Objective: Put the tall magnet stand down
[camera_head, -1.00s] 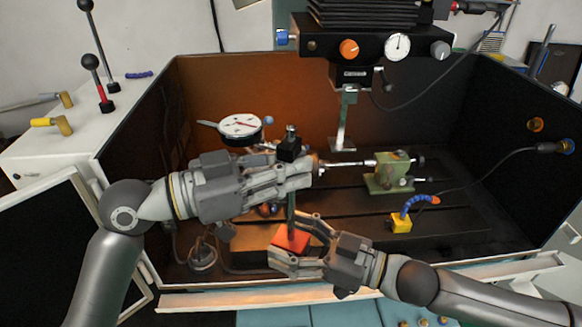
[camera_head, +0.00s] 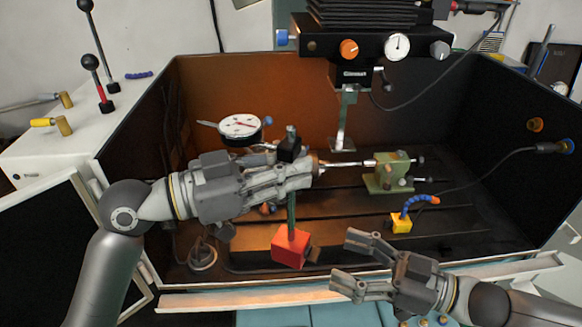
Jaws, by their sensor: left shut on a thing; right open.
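The tall magnet stand has a red block base (camera_head: 289,249), a dark green post (camera_head: 291,212) and a black clamp (camera_head: 289,148) near its top. It stands upright at the front of the machine bed. My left gripper (camera_head: 306,172) is shut on the stand's upper part, just below the black clamp. Its fingers hide part of the post. Whether the base touches the bed is hard to tell. My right gripper (camera_head: 342,262) is open and empty, to the right of the red base and apart from it.
A round dial gauge (camera_head: 240,127) is behind my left gripper. A green tailstock (camera_head: 388,172) and a yellow block with a blue hose (camera_head: 401,223) stand to the right. A spindle head (camera_head: 350,75) hangs above. The enclosure's front rim (camera_head: 230,299) runs below.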

